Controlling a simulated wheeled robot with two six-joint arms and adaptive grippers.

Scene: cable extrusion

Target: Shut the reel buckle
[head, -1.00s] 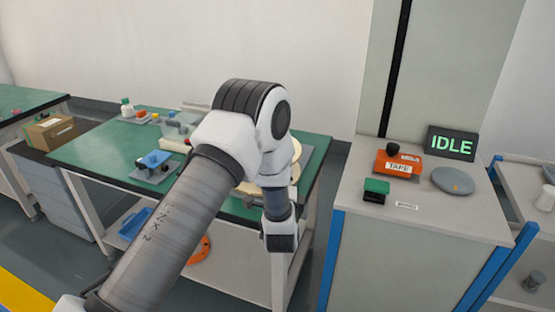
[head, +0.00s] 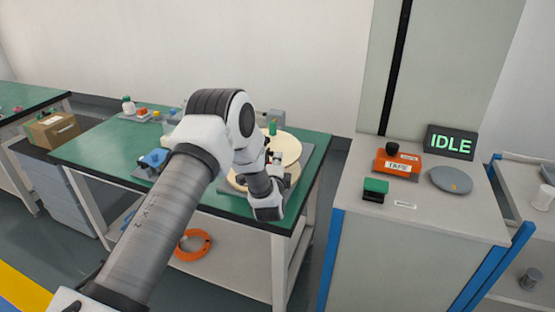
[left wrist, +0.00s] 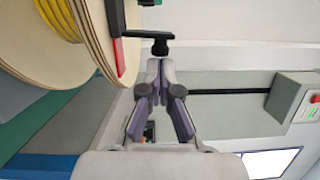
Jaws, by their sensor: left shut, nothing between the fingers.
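The cable reel has pale wooden flanges and stands on the green table in the head view (head: 287,146). In the left wrist view the reel (left wrist: 98,40) fills the upper left, with yellow cable (left wrist: 58,18) between its flanges. A black T-shaped lever (left wrist: 150,36), which looks like the reel buckle, sticks out beside the flange, near a red strip (left wrist: 121,58). My left gripper (left wrist: 160,63) is shut and empty, its tips just beside the lever; I cannot tell whether they touch. In the head view my left arm partly covers the reel. My right gripper is not in view.
A grey cabinet at the right carries an orange tape box (head: 397,164), a green-and-black block (head: 375,189), a grey disc (head: 452,180) and an IDLE display (head: 450,143). An orange coil (head: 194,245) lies on the lower shelf. A blue tool (head: 154,158) is on the table's left.

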